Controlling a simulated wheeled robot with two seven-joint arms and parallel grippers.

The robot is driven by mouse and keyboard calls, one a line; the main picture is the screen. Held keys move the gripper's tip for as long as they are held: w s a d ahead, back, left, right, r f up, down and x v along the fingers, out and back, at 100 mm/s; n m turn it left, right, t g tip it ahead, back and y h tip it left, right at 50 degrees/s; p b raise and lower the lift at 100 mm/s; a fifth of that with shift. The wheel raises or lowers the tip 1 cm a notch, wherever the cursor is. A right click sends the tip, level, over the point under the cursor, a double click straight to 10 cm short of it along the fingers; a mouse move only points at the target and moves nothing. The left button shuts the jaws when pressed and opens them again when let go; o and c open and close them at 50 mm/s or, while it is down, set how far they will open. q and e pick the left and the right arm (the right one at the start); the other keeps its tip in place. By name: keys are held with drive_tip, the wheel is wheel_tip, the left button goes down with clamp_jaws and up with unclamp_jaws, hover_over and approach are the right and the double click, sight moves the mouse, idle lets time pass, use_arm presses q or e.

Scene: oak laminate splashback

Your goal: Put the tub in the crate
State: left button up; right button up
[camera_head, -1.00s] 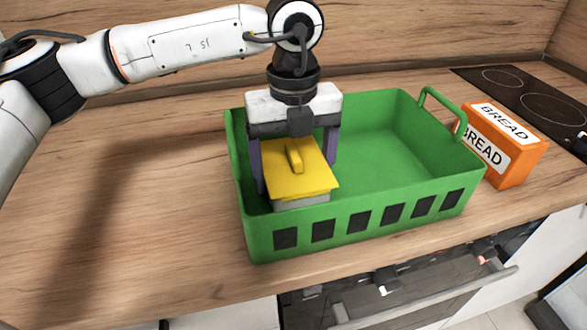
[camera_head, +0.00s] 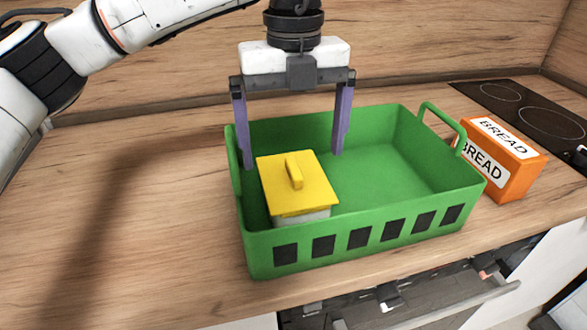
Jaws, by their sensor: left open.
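The tub (camera_head: 297,187) has a yellow lid with a raised handle and a pale grey body. It sits inside the green crate (camera_head: 383,247), in the left part, and looks level. The crate's front wall hides the tub's lower part. My left gripper (camera_head: 293,161) is open and empty, above and behind the tub, its purple fingers spread wide and apart from the lid. My right gripper is not in view.
An orange bread box (camera_head: 502,160) stands to the right of the crate. A black hob (camera_head: 530,105) lies at the back right. The wooden counter (camera_head: 130,190) is clear to the left. The right part of the crate is empty.

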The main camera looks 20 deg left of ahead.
use_arm(q)
drive_tip(key=shift+r, duration=1.65)
